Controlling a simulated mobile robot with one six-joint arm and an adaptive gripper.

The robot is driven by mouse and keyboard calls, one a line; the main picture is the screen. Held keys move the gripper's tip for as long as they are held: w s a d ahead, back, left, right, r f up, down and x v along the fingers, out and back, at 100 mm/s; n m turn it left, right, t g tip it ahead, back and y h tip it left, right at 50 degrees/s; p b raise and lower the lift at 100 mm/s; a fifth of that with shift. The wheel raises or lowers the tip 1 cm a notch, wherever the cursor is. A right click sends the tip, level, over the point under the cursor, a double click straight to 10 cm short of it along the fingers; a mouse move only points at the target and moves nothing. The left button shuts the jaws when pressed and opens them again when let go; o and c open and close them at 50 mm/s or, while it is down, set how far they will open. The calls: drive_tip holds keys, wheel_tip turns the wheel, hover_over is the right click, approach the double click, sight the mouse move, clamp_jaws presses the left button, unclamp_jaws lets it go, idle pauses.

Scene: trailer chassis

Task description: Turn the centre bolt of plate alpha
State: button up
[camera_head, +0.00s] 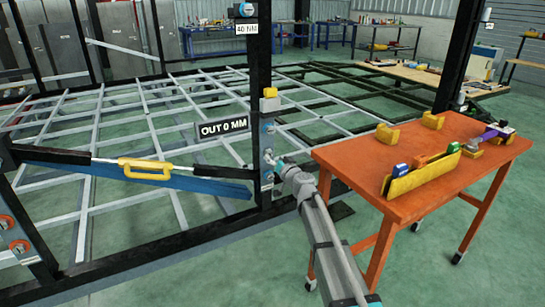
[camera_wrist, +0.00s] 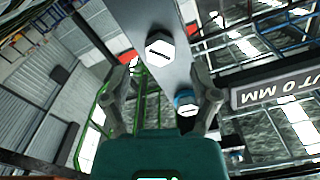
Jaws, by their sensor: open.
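A narrow grey plate (camera_head: 267,135) is fixed upright on the black post in the head view. In the wrist view the plate (camera_wrist: 148,15) runs up between my fingers. A pale hex bolt head (camera_wrist: 160,49) with a dark line on it shows near the fingertips. A second pale bolt head (camera_wrist: 187,109) with a blue ring is lower right, near the right finger. No plate name is readable. My gripper (camera_wrist: 164,62) is open and also shows in front of the plate in the head view (camera_head: 277,164). I cannot tell whether a finger touches a bolt.
Signs read "OUT 0 MM" (camera_head: 223,129) and "40 NM" (camera_head: 246,29). A yellow-handled bar (camera_head: 145,168) crosses the frame at left. More ringed bolts (camera_head: 18,246) sit at lower left. An orange wheeled table (camera_head: 440,150) with tools and yellow holders stands at right.

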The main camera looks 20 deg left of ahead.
sight(269, 153)
drive_tip(key=shift+x, duration=1.45)
clamp_jaws()
